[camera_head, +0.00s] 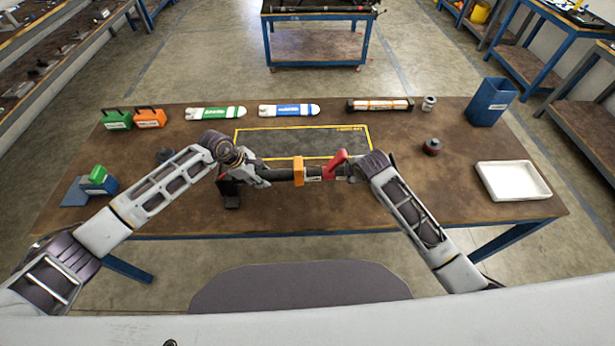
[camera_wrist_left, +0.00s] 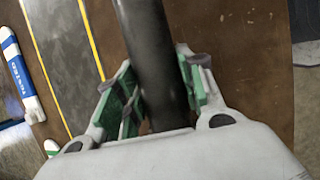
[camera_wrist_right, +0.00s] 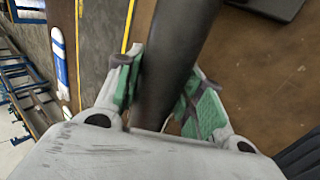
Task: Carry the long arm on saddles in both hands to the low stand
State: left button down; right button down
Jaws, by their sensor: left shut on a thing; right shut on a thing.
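The long arm (camera_head: 280,174) is a dark tube with an orange collar (camera_head: 298,171) and a red lever (camera_head: 337,160). It lies crosswise over the front middle of the workbench. My left gripper (camera_head: 259,174) is shut around its left part, and the tube (camera_wrist_left: 150,50) runs between the green pads in the left wrist view. My right gripper (camera_head: 352,171) is shut around its right part, and the right wrist view shows the tube (camera_wrist_right: 178,55) between the pads. A black block, perhaps a saddle (camera_head: 231,197), stands below the left end. I cannot tell whether they touch.
A yellow-outlined dark mat (camera_head: 310,143) lies behind the arm. A white tray (camera_head: 513,181) and blue bin (camera_head: 490,101) are at right; green and orange cases are at left. A low blue-legged bench (camera_head: 315,45), possibly the low stand, is beyond, across open floor.

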aim_at(262, 171)
dwell(0.3)
pick_arm(q)
jog(key=shift+w+r, duration=0.15)
pick_arm(e)
jog(key=shift+w+r, duration=0.1)
jog(key=shift+r, duration=0.05)
pick_arm(q)
jog(key=shift+r, duration=0.2)
pick_arm(e)
jog(key=shift+r, duration=0.2)
